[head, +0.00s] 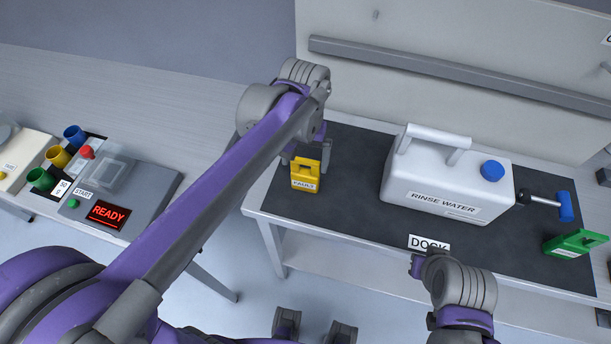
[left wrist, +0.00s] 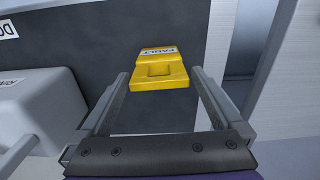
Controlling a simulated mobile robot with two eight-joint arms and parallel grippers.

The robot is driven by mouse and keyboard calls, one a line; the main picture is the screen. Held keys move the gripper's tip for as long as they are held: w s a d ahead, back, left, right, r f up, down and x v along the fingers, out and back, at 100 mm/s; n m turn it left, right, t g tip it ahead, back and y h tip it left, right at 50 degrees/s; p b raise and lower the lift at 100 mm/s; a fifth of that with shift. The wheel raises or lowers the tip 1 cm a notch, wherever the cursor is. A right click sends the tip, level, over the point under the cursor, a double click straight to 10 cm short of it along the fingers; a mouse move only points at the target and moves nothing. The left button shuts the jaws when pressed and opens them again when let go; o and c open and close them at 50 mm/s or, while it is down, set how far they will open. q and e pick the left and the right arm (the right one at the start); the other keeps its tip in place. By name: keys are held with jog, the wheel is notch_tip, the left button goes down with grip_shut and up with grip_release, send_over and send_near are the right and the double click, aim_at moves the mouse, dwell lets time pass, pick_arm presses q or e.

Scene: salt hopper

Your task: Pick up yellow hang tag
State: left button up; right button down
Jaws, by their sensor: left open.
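The yellow hang tag (head: 304,178), marked FAULT, stands on the dark mat (head: 345,215) near the left end of the bench. In the left wrist view the yellow tag (left wrist: 160,72) shows ahead of and between my two fingers. My left gripper (head: 312,165) is open around or just above the tag; I cannot tell whether a finger touches it. The left gripper (left wrist: 157,85) is empty in the wrist view. My right arm shows at the lower right of the head view, near the DOCK label (head: 429,243), but its fingertips are not clearly seen.
A white RINSE WATER jug (head: 445,180) stands right of the tag. A blue-headed tool (head: 563,206) and a green tag (head: 574,243) lie farther right. On the left table are a READY device (head: 110,214) and coloured cups (head: 58,157). A wall rail (head: 450,75) runs behind.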

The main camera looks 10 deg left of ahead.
pick_arm(q)
notch_tip(320, 180, down, 4)
jog(key=shift+w+f, duration=0.1)
jog(key=shift+f, duration=0.05)
jog(key=c, duration=1.1)
notch_tip(320, 180, up, 10)
jog(key=shift+r, duration=0.1)
